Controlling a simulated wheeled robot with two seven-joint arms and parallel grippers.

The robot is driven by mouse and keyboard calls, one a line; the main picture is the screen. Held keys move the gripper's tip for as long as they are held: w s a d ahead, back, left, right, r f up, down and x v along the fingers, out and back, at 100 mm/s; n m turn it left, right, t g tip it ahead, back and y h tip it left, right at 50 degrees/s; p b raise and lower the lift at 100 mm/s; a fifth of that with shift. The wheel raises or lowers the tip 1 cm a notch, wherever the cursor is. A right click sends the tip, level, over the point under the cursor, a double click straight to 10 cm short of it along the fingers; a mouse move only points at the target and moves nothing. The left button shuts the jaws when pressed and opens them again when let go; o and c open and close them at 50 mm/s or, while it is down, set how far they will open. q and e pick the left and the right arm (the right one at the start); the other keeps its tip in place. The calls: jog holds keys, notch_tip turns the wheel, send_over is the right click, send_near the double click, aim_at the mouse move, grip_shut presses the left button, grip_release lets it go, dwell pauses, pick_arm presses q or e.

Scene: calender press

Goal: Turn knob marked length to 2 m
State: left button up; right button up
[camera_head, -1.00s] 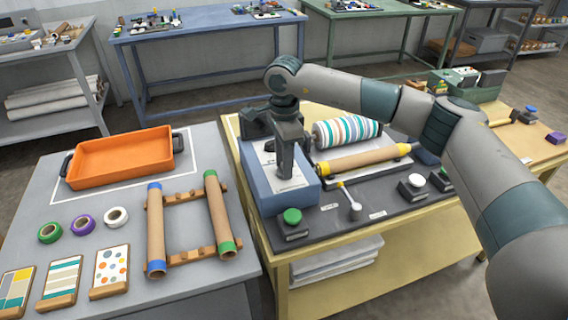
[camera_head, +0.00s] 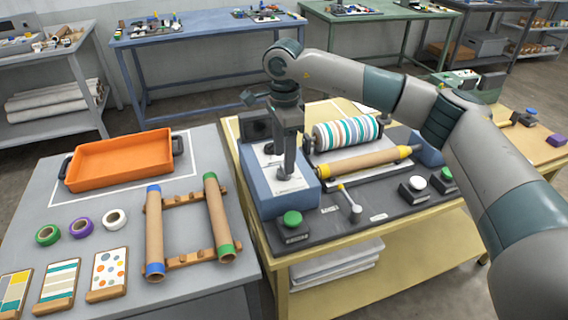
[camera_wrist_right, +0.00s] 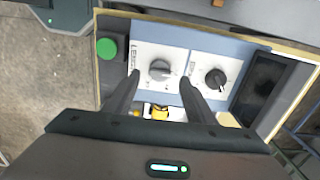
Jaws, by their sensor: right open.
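The blue control box (camera_head: 289,200) stands at the left end of the press on the yellow table. In the right wrist view its white panel carries a grey knob (camera_wrist_right: 160,70) and a black knob (camera_wrist_right: 215,78). A label beginning with L stands beside the grey knob, its remainder too small to read. My right gripper (camera_head: 286,172) points down over the panel. In the wrist view its open fingers (camera_wrist_right: 160,80) stand on either side of the grey knob, with gaps between; I cannot tell their height over the panel. My left gripper is out of view.
A green button (camera_head: 292,219) and a small lever (camera_head: 352,205) sit along the press's front. A striped roller (camera_head: 347,132) and a cardboard tube (camera_head: 365,162) lie right of the box. A dark screen (camera_wrist_right: 263,82) is beside the black knob. The grey table (camera_head: 105,222) stands left.

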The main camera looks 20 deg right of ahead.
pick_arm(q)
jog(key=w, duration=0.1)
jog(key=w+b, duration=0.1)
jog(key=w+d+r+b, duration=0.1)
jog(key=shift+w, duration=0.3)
pick_arm(e)
notch_tip(320, 180, up, 14)
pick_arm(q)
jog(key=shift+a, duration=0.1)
pick_arm(e)
jog(key=shift+f, duration=0.1)
